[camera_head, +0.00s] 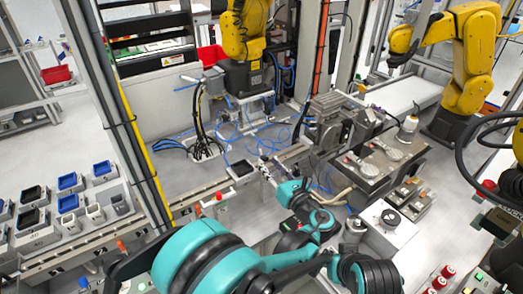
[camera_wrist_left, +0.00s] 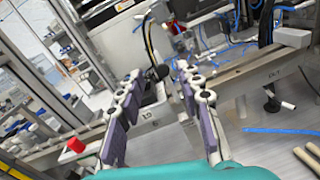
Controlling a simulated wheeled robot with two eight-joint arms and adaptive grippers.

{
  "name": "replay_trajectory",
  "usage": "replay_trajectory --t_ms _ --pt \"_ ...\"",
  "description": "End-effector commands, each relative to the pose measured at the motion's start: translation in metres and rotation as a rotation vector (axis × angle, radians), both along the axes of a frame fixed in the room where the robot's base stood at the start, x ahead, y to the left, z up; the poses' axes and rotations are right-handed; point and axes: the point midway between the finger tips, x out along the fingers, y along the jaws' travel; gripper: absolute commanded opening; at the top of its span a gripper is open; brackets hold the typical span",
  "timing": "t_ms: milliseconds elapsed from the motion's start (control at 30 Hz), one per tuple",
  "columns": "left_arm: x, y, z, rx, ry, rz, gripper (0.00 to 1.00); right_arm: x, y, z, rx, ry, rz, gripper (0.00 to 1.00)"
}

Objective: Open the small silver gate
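My left gripper (camera_head: 266,170) reaches out past the teal wrist over a low metal rail in the middle of the head view. In the left wrist view its two grey-purple fingers (camera_wrist_left: 158,80) stand well apart, with nothing between them. Beyond and below the fingers, a silver metal panel (camera_wrist_left: 152,118) with a dark mark shows on the rail. I cannot tell whether this panel is the small silver gate. No gate stands out clearly in the head view. My right gripper is not in view.
A red button (camera_head: 219,196) sits on the rail left of the gripper; it also shows in the left wrist view (camera_wrist_left: 76,145). A machine fixture (camera_head: 385,160) stands to the right. Yellow robot arms (camera_head: 243,30) stand behind.

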Motion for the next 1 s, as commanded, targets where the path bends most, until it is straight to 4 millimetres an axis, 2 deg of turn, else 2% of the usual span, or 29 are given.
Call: replay_trajectory --t_ms 167,500,600,967,1000 --pt "0.007 0.002 -0.002 0.040 0.014 0.001 0.36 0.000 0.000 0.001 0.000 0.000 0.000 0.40" --pt "0.054 0.027 -0.001 0.038 0.014 0.002 0.36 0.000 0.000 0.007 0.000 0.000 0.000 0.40" --pt "0.063 0.032 -0.001 0.037 0.013 0.003 0.36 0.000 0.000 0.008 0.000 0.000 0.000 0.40" --pt "0.069 0.034 -0.002 0.037 0.013 0.000 0.36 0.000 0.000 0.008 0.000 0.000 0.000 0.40" --pt "0.069 0.034 -0.002 0.037 0.013 0.000 0.25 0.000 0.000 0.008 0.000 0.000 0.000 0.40"
